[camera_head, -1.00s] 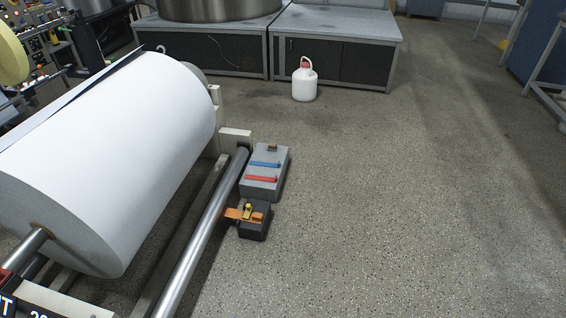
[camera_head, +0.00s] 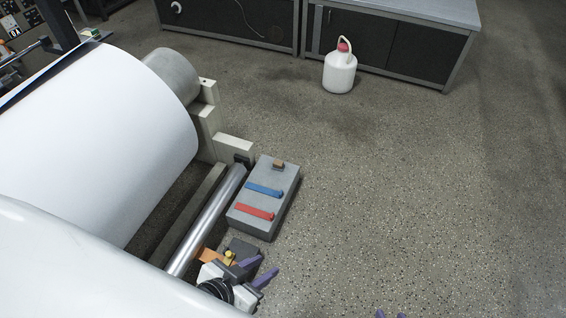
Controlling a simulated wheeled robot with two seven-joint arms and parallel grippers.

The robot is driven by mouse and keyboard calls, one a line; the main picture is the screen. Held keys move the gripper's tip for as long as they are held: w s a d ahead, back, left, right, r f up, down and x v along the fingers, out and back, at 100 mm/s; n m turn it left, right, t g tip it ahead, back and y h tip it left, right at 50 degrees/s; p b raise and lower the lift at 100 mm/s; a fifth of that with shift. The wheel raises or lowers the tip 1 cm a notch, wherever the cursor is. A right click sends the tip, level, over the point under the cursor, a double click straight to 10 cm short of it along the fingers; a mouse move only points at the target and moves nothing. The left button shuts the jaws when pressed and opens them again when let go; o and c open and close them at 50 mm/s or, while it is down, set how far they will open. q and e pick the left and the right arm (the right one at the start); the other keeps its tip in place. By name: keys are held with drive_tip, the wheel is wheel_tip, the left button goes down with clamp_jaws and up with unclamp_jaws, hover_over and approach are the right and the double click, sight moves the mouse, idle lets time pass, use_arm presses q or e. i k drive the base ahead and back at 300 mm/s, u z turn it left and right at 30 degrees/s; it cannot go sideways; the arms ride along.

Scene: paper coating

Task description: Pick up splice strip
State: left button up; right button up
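A blue strip (camera_head: 265,190) and a red strip (camera_head: 255,213) lie across the top of a grey box (camera_head: 285,215). Which one is the splice strip I cannot tell. A small brown block (camera_head: 278,164) sits at the box's far end. My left gripper (camera_head: 268,264) has purple fingers with a gap between them. It is near the box's near end, over a dark block (camera_head: 243,249) that it partly hides, and looks empty. Of my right gripper (camera_head: 390,315), only two purple fingertips show, apart, at the bottom edge.
A large white paper roll (camera_head: 110,140) lies left of the box. A metal roller (camera_head: 207,220) runs along the box's left side. An orange piece (camera_head: 203,256) sits beside the dark block. A white jug (camera_head: 340,72) stands behind. The floor at right is clear.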

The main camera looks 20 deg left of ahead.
sight(250, 186)
drive_tip(key=i, duration=3.35)
drive_tip(key=u, duration=5.25)
